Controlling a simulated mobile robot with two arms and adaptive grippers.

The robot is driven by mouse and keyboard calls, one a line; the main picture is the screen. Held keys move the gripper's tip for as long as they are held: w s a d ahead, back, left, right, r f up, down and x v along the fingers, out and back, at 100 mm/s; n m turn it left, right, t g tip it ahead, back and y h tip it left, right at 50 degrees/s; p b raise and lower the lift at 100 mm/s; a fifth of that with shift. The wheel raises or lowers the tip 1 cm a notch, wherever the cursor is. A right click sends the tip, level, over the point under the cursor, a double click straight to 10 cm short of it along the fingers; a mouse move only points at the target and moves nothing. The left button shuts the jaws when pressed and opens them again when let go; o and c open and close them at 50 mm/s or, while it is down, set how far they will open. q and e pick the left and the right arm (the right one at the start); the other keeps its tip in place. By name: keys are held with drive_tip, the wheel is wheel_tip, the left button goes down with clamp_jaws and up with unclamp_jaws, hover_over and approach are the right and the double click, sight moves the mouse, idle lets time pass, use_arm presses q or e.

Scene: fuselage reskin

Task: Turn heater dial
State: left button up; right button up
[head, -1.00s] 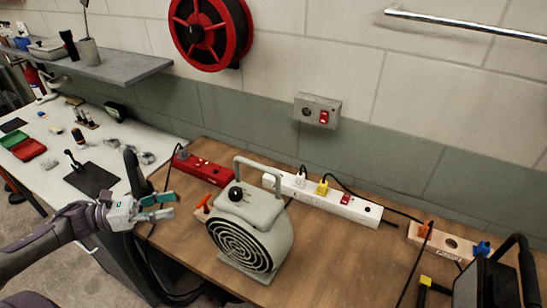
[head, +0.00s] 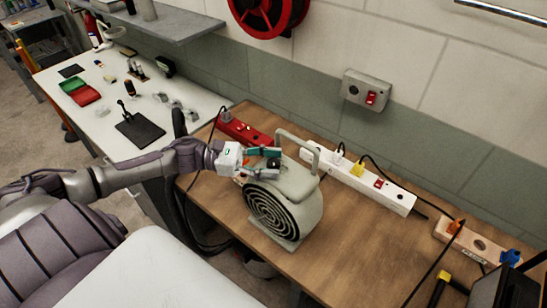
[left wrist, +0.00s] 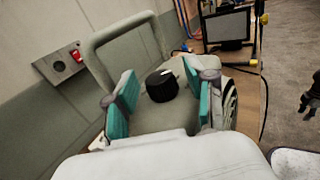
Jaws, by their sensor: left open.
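The heater (head: 285,208) is a pale grey-green box with a round black spiral grille and a loop handle on top. It stands on the wooden bench. Its black dial (left wrist: 162,86) sits on the top face, with a pale mark on it; it also shows in the head view (head: 272,163). My left gripper (head: 264,159) is open at the heater's top. In the left wrist view its two teal-padded fingers (left wrist: 168,98) stand on either side of the dial, with a visible gap on each side.
The heater's handle (left wrist: 123,46) rises close beside the dial. A red power strip (head: 245,131) and a white power strip (head: 360,182) lie behind the heater. A wall switch box (head: 367,90) is above. Bare wood (head: 362,240) lies to the right.

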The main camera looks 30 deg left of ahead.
use_arm(q)
drive_tip(key=shift+w+d, duration=0.2)
drive_tip(key=shift+d, duration=0.2)
use_arm(e)
drive_tip(key=shift+s+r, duration=0.1)
drive_tip(key=shift+s, duration=0.05)
use_arm(q)
drive_tip(key=shift+c, duration=0.3)
clamp_jaws()
use_arm(e)
drive_tip(key=shift+s, duration=0.2)
drive_tip(key=shift+r, duration=0.15)
